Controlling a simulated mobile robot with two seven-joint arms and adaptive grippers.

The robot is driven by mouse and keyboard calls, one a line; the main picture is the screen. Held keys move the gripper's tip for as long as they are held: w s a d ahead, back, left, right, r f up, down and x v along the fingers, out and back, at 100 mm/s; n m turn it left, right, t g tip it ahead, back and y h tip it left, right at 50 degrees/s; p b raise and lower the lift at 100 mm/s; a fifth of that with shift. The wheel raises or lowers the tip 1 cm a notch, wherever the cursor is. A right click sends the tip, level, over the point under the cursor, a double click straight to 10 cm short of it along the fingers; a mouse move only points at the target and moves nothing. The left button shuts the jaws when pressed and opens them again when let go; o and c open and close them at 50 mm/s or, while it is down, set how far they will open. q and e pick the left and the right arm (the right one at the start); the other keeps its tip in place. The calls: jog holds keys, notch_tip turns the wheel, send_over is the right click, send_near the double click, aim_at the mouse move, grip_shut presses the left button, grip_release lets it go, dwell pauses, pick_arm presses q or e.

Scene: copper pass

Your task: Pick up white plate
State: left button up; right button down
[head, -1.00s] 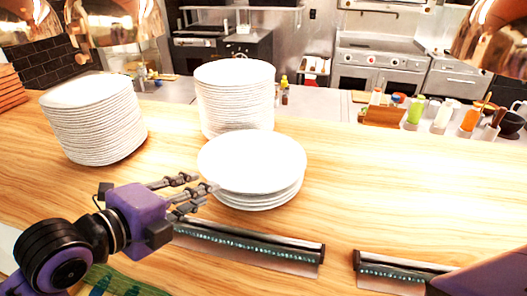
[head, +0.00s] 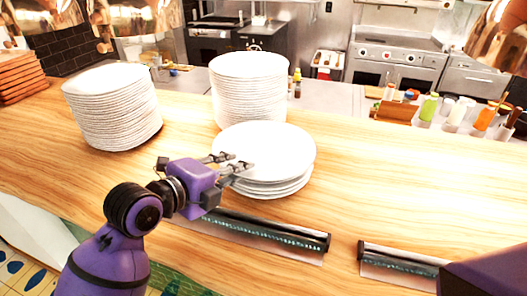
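A short stack of white plates stands on the wooden counter in the middle of the head view, its top white plate (head: 272,146) a wide disc facing up. My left gripper (head: 241,161) is at the left rim of this stack, its fingertips overlapping the top plate's edge in the picture. Its fingers look spread apart. Whether they touch the rim is hard to tell. My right gripper is out of view.
Two taller plate stacks stand behind, one at the left (head: 112,112) and one at the back middle (head: 248,98). Black-edged ticket rails (head: 262,235) lie along the counter's front. Bottles (head: 428,107) stand at the back right. The counter (head: 385,185) is clear right of the plates.

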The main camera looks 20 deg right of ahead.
pick_arm(q)
grip_shut()
jog(key=shift+f, duration=0.15)
dwell(0.4)
